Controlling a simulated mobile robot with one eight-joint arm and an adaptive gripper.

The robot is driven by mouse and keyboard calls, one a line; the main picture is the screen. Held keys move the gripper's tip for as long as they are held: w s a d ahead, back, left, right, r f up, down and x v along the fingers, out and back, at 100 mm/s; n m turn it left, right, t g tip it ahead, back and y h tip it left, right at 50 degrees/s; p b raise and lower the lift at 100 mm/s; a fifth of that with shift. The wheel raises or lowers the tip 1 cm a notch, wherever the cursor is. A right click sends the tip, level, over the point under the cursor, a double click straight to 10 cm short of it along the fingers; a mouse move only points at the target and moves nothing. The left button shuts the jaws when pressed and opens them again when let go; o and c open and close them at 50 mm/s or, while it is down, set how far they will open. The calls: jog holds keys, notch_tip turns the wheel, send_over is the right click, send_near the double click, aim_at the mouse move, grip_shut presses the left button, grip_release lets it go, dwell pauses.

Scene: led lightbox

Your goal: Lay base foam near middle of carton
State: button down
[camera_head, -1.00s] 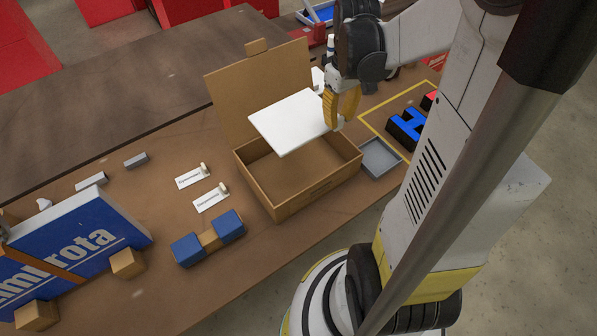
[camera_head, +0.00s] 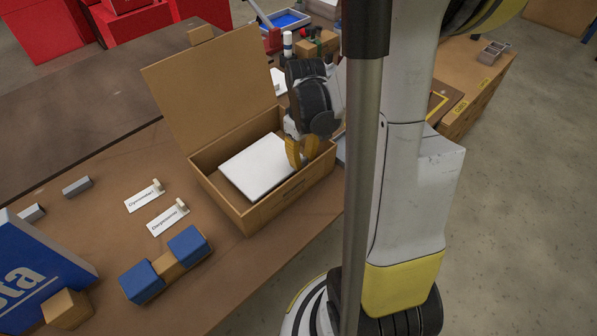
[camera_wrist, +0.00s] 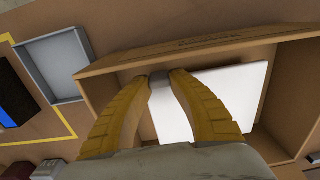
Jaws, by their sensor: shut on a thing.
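The base foam (camera_head: 254,166) is a flat white slab. It lies inside the open brown carton (camera_head: 247,217), roughly level and below the rim; I cannot tell whether it touches the bottom. My gripper (camera_head: 303,158) reaches into the carton at its right end, with yellow fingers shut on the foam's right edge. In the wrist view the foam (camera_wrist: 235,92) extends right from the fingertips (camera_wrist: 160,80), and the carton wall (camera_wrist: 190,50) runs above it. The fingers hide part of the foam's edge.
The carton's lid (camera_head: 210,85) stands open at the back. A blue-ended block (camera_head: 167,265) and two white labels (camera_head: 167,217) lie left of the carton. A grey tray (camera_wrist: 52,62) sits beside the carton in the wrist view.

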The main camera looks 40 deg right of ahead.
notch_tip(320, 180, down, 4)
jog(key=shift+r+b, duration=0.1)
jog(key=shift+b, duration=0.65)
jog(key=c, duration=1.2)
grip_release()
jog(key=shift+c, duration=0.2)
jog(key=shift+r, duration=0.1)
notch_tip(320, 180, up, 12)
jog(key=p, duration=0.4)
jog(key=shift+f+p, duration=0.25)
jog(key=shift+p, duration=0.05)
jog(key=s+a+r+t, duration=0.1)
jog(key=a+r+t, duration=0.2)
jog(key=a, duration=0.7)
jog(key=s+a+r+t, duration=0.2)
jog(key=a+r+t, duration=0.2)
jog(key=a+r, duration=0.4)
jog(key=shift+s+a, duration=0.25)
jog(key=shift+a, duration=0.65)
